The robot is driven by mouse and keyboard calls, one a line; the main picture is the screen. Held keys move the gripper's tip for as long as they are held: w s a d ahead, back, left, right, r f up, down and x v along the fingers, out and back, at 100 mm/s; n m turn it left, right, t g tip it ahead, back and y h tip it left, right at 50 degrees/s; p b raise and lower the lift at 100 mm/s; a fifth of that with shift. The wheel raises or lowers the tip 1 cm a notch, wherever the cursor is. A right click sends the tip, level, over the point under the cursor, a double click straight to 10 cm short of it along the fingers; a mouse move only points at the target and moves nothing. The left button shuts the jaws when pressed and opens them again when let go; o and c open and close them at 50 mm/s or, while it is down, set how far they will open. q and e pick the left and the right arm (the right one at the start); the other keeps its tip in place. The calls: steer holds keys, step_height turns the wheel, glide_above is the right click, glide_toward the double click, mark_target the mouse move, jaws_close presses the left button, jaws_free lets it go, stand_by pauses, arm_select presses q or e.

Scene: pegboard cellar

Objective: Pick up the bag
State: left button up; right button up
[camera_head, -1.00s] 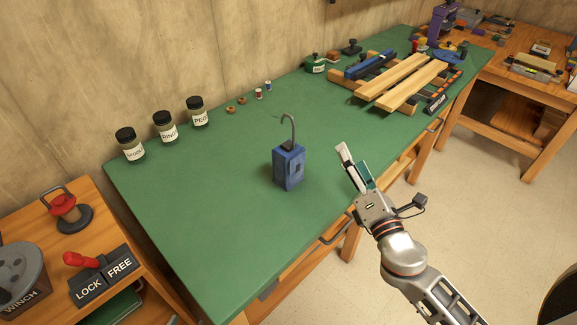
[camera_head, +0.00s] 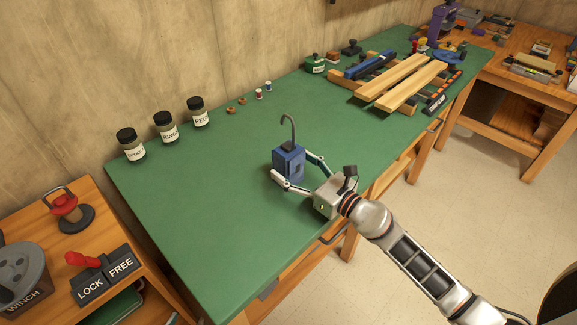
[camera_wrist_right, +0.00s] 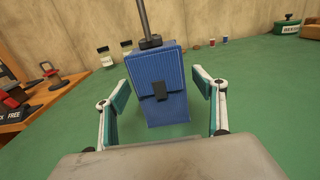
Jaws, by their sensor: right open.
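The bag is a small blue box-like thing (camera_head: 288,161) with a dark hook-shaped handle on top, standing upright on the green bench top (camera_head: 215,220). In the right wrist view the blue bag (camera_wrist_right: 158,85) stands straight ahead, with a dark clasp on its front. My right gripper (camera_head: 298,172) is open, with one finger on each side of the bag. In the right wrist view the open fingers (camera_wrist_right: 160,110) show gaps between them and the bag. My left gripper is not in view.
Three labelled jars (camera_head: 166,128) stand along the wall. Wooden planks (camera_head: 402,82) lie on a frame at the far end. A lever box marked LOCK and FREE (camera_head: 105,277) sits on a side bench. The green top around the bag is mostly clear.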

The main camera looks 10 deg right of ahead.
steer(key=shift+x, duration=1)
steer(key=c, duration=1.4)
steer(key=shift+c, duration=0.2)
